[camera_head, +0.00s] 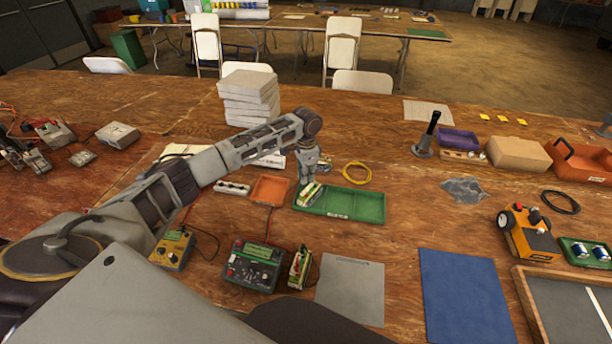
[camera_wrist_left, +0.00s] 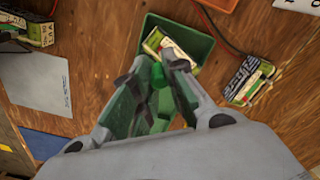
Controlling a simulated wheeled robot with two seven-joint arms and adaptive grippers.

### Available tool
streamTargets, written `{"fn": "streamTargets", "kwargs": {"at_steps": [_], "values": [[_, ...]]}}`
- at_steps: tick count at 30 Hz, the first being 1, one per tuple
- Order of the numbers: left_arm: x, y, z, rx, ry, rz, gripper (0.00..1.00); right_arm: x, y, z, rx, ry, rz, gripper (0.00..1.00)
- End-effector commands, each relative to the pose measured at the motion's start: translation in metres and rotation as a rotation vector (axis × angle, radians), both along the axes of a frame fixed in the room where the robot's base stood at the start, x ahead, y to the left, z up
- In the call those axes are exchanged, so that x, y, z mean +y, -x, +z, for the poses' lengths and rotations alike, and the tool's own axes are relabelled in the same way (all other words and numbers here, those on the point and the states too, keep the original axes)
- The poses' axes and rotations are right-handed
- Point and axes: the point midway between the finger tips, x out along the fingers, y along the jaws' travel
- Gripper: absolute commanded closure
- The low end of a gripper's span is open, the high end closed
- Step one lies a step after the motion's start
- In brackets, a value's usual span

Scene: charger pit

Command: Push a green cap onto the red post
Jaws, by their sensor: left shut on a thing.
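My left gripper (camera_head: 308,178) is over the left end of a green tray (camera_head: 352,204). It is shut on a small green cap, seen between the fingertips (camera_wrist_left: 165,66) in the left wrist view as a green piece (camera_wrist_left: 158,76). A battery pack (camera_head: 309,195) with a green and pale label lies in the tray just below the gripper; it also shows in the wrist view (camera_wrist_left: 172,46), partly hidden by the fingers. I cannot clearly make out a red post. My right gripper is not in view.
Another battery pack (camera_head: 300,268) stands by a green meter (camera_head: 251,267); a yellow meter (camera_head: 173,249) is further left. An orange tray (camera_head: 270,190) and a white pack (camera_head: 232,188) lie left of the green tray. A grey mat (camera_head: 350,289) is in front.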

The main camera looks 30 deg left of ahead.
Motion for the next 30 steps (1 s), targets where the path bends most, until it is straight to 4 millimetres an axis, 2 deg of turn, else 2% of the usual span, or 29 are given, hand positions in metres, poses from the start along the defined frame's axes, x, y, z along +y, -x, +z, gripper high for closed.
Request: {"fn": "streamTargets", "kwargs": {"at_steps": [18, 30], "values": [[-0.0021, -0.0047, -0.0003, 0.000, 0.001, 0.162, 0.94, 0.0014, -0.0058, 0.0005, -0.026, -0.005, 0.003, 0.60], [-0.0019, -0.0046, -0.0004, 0.000, 0.000, 0.168, 0.94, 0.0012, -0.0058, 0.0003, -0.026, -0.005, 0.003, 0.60]]}}
